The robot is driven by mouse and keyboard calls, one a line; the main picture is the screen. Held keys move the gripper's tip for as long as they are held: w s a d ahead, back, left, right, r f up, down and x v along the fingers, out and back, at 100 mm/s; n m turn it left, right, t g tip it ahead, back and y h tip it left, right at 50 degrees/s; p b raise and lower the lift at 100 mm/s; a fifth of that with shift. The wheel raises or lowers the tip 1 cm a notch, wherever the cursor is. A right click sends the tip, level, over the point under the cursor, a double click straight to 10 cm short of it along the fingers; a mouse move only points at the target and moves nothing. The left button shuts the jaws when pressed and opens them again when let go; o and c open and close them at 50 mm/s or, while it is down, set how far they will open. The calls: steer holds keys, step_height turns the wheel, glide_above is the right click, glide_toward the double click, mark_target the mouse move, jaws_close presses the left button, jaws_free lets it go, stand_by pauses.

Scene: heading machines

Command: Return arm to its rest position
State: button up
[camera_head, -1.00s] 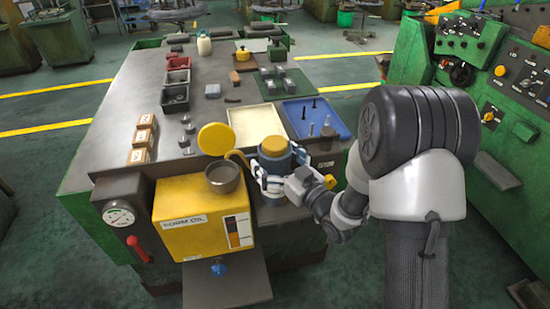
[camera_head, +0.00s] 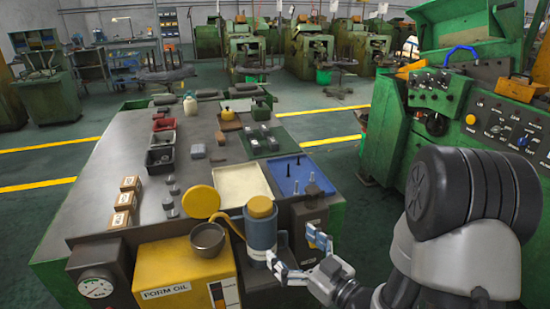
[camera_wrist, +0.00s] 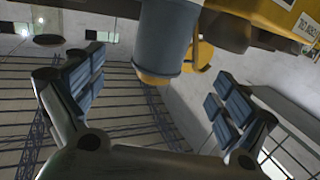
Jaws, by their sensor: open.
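My gripper (camera_head: 297,254) is open and empty at the front right of the workbench (camera_head: 115,160), in the head view. A blue-grey canister with a yellow cap (camera_head: 261,229) stands upright just left of my fingers, beside the yellow oil box (camera_head: 180,277). In the wrist view the canister (camera_wrist: 166,38) shows at the top middle, beyond the two spread fingers and apart from them. My arm comes in from the lower right of the head view.
An open yellow lid (camera_head: 201,201) and a metal bowl (camera_head: 208,239) sit on the oil box. A blue tray (camera_head: 300,176) and a cream tray (camera_head: 242,184) lie behind the canister. A green machine (camera_head: 390,120) stands at the right, past a strip of floor.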

steer(key=s+d+r+m+g+h, duration=0.2)
steer(key=d+r+m+g+h, duration=0.3)
steer(key=d+h, duration=0.65)
steer(key=s+a+r+m+g, duration=0.1)
steer(key=s+r+g, duration=0.1)
steer(key=s, duration=0.9)
steer(key=s+a+r+m+g, duration=0.1)
steer(key=s+g, duration=0.1)
steer(key=s, duration=1)
steer(key=shift+a+r+m+y, duration=0.25)
steer(key=shift+r+m+y, duration=0.1)
steer(key=shift+m, duration=0.05)
